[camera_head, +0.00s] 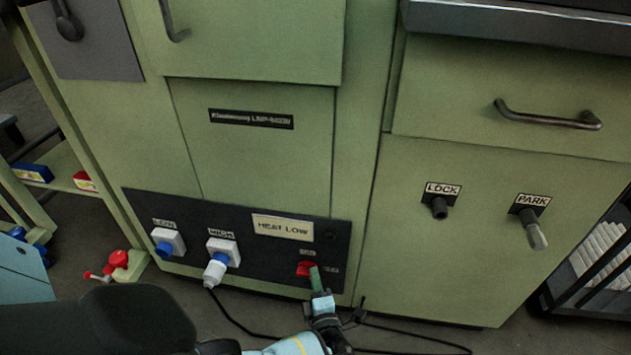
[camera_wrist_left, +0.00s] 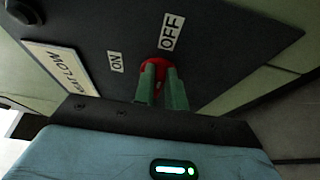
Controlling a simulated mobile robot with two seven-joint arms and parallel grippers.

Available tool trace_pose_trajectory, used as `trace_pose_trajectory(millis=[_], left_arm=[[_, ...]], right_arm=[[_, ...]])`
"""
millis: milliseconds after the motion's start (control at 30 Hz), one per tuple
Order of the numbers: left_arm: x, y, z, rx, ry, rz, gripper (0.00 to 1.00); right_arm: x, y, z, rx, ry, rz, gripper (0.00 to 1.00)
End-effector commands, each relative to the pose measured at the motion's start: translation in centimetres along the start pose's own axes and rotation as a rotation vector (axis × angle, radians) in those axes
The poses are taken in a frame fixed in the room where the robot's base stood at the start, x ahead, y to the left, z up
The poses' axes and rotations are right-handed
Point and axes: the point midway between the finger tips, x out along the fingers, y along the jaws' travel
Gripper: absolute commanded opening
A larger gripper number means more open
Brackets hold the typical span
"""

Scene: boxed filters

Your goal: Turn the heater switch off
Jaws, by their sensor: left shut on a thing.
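The red heater switch (camera_head: 304,269) is on the black panel (camera_head: 130,204) low on the green cabinet. In the left wrist view the red switch (camera_wrist_left: 156,62) sits between the ON label (camera_wrist_left: 115,62) and the OFF label (camera_wrist_left: 171,32), close below OFF. My left gripper (camera_head: 315,268) reaches up to it from below. Its green fingers (camera_wrist_left: 161,76) are closed on the red switch and hide part of it, so I cannot tell exactly which way it points. My right gripper is not in view.
A black cable (camera_head: 232,318) lies on the floor. LOCK (camera_head: 439,208) and PARK (camera_head: 533,228) knobs are at right.

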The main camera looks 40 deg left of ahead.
Motion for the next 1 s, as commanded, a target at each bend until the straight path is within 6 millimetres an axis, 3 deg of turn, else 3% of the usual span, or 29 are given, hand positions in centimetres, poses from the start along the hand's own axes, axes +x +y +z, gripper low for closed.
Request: trace_pose_trajectory(millis=[100, 133, 267, 767, 1000], left_arm=[[0.5, 0.2, -0.2, 0.003, 0.006, 0.008, 0.0], [0.5, 0.2, -0.2, 0.003, 0.006, 0.008, 0.17], [0.5, 0.2, -0.2, 0.002, 0.006, 0.006, 0.34], [0.0, 0.1, -0.1, 0.002, 0.003, 0.003, 0.35], [-3.2, 0.1, -0.1, 0.002, 0.001, 0.0, 0.35]], right_arm=[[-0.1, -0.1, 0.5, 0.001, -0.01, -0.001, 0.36], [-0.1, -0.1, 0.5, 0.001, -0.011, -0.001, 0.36], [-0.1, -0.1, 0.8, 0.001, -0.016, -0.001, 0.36], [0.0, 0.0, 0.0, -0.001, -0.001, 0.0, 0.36], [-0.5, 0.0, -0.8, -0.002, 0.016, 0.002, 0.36]])
